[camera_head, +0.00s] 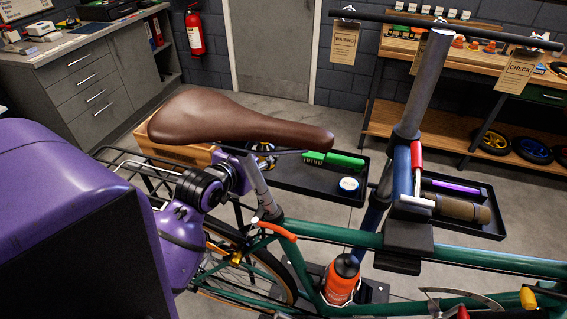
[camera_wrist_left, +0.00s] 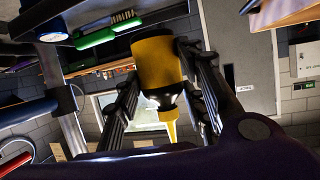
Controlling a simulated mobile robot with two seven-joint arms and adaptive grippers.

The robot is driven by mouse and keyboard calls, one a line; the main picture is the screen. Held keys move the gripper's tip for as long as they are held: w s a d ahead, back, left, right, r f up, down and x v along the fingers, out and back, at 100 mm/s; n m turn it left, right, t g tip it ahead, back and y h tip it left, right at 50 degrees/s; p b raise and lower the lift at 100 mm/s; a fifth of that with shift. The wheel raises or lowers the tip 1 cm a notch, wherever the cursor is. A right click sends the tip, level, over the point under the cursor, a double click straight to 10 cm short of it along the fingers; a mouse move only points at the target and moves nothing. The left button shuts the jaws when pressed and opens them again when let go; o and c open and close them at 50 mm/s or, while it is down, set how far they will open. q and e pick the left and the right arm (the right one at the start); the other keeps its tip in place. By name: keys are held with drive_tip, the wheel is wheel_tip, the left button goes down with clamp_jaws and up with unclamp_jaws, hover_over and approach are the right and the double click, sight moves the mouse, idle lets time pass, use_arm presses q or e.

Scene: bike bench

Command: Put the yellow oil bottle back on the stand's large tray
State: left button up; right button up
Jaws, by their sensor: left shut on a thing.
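The yellow oil bottle (camera_wrist_left: 158,62) is between the fingers of my left gripper (camera_wrist_left: 162,80) in the left wrist view, with its thin nozzle toward the bottom of that picture. The gripper is shut on it. In the head view my purple left arm comes in from the left, and the saddle hides the fingers and most or all of the bottle. The stand's large tray (camera_head: 300,184) lies just right of the gripper, beyond the saddle. It holds a green brush (camera_head: 333,160) and a round blue-and-white tin (camera_head: 348,185). My right gripper is out of view.
The brown saddle (camera_head: 235,120) and its post stand close to my left wrist. The stand's post (camera_head: 425,85) rises right of the large tray. A smaller tray (camera_head: 480,229) holds a brown roll and a purple item. The large tray's front middle looks bare.

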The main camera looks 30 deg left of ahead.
use_arm(q)
drive_tip(key=w+f, duration=0.4)
drive_tip(key=w, duration=0.1)
drive_tip(key=w+a+f, duration=0.1)
drive_tip(key=w+f, duration=0.1)
drive_tip(key=shift+w+f, duration=0.3)
drive_tip(key=shift+w, duration=0.05)
drive_tip(key=f, duration=0.3)
drive_tip(key=shift+w+f+p, duration=0.2)
drive_tip(key=shift+w+p, duration=0.1)
drive_tip(key=shift+f, duration=0.1)
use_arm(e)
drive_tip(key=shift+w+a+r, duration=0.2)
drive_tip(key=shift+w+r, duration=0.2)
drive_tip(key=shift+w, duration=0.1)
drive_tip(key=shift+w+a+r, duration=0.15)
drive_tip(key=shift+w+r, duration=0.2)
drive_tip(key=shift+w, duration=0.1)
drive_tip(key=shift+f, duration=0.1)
use_arm(q)
drive_tip(key=shift+f, duration=0.15)
drive_tip(key=o, duration=1.2)
drive_tip(key=shift+s, duration=0.1)
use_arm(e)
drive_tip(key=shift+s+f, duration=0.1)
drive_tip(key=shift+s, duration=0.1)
